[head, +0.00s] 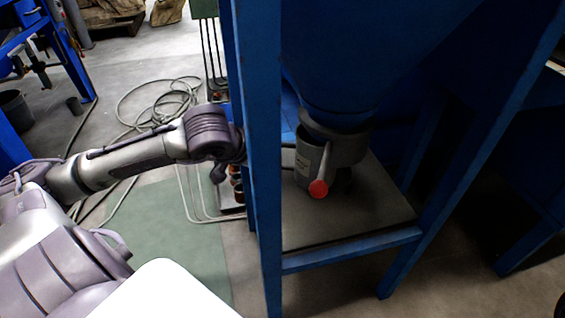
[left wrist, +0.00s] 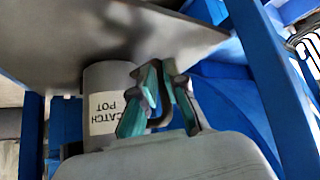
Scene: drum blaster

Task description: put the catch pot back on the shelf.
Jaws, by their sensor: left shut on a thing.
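The catch pot (head: 308,152) is a grey cylinder with a white label. In the head view it is upright over the grey shelf (head: 375,208), below the blue hopper's outlet. The left wrist view is upside down; it shows the pot (left wrist: 104,78) with its "CATCH POT" label beside the shelf plate (left wrist: 60,35). I cannot tell whether its base touches the shelf. My left gripper (left wrist: 162,80) has its teal fingers shut on the pot's dark handle. In the head view the blue post hides that gripper. My right gripper is not in view.
A blue post (head: 256,130) stands between my left arm and the pot. A lever with a red ball (head: 318,188) hangs in front of the pot. The blue hopper (head: 350,60) is close above. Loose cables (head: 165,98) lie on the floor at left.

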